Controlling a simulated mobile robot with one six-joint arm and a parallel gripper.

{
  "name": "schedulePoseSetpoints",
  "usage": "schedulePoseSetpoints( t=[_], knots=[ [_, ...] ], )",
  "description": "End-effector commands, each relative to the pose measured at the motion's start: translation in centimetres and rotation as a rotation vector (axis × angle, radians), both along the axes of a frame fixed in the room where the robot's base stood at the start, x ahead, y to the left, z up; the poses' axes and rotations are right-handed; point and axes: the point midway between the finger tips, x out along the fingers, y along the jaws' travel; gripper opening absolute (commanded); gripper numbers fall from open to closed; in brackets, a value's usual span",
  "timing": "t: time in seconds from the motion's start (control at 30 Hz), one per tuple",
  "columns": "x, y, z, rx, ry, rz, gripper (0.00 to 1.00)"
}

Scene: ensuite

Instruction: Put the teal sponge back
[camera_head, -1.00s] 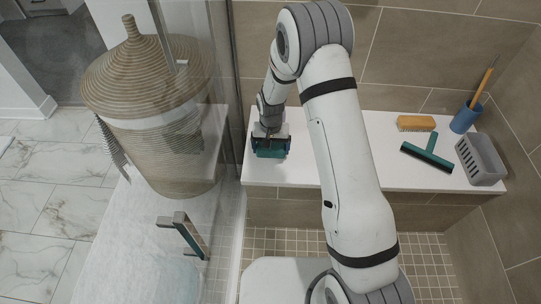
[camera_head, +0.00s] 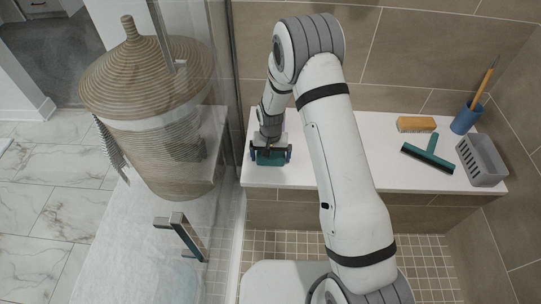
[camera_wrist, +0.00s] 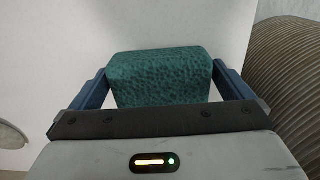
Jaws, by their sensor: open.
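The teal sponge (camera_wrist: 160,78) lies on the left end of the white bench (camera_head: 335,145). In the head view the sponge (camera_head: 270,158) is partly hidden by my gripper. My gripper (camera_head: 270,152) is at the sponge, with its jaws open. In the wrist view, the blue fingers of my gripper (camera_wrist: 165,82) stand on both sides of the sponge, with a small gap at each side.
A glass panel and a lidded wicker basket (camera_head: 150,110) are left.

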Motion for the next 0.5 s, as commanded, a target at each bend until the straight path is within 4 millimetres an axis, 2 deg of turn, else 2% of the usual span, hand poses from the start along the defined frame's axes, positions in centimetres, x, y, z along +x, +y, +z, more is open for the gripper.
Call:
schedulePoseSetpoints(
  t=[0.17, 0.5],
  knots=[
    [0.1, 0.0, 1.2, 0.001, -0.002, 0.000, 1.00],
    [0.1, 0.1, 8.4, 0.002, -0.003, 0.002, 1.00]
  ],
)
